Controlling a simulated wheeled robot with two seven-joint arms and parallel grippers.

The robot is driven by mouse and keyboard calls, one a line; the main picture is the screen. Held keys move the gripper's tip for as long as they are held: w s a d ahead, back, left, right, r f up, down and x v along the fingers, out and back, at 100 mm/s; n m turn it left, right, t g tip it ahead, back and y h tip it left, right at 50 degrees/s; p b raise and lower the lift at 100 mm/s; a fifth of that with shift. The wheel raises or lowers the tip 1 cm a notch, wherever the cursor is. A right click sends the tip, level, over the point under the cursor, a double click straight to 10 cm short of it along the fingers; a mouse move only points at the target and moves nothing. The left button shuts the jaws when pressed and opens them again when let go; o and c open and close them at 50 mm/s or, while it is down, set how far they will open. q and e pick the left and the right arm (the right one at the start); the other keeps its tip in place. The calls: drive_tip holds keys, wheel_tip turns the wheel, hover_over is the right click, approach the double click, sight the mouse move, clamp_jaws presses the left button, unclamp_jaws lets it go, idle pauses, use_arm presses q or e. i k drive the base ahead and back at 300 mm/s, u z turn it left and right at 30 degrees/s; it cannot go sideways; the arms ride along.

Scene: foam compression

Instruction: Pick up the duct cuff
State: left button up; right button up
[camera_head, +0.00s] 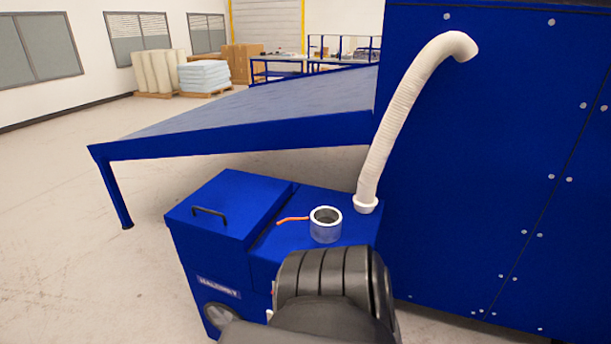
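A short, pale grey-white ring-shaped cuff (326,232) stands upright on top of the blue machine box, with its dark opening facing up. A thin orange strip (292,219) sticks out to its left. Just behind it to the right, a white ribbed hose (400,110) runs down from the tall blue cabinet and ends in a flared collar (366,204) at the box top. A black ribbed part of one of my arms fills the bottom centre, in front of the cuff in the picture. Neither gripper's fingers show.
The blue box (228,208) has a dark handle on its left lid and a wheel below. A blue sloping table (250,105) stands behind it. The tall blue cabinet (500,150) closes off the right side. Open floor (60,230) lies to the left.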

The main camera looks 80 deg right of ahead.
sight(365, 200)
drive_tip(key=u, duration=0.05)
drive_tip(key=k, duration=1.05)
drive_tip(key=z, duration=1.5)
drive_tip(key=i, duration=0.15)
drive_tip(key=z, duration=0.05)
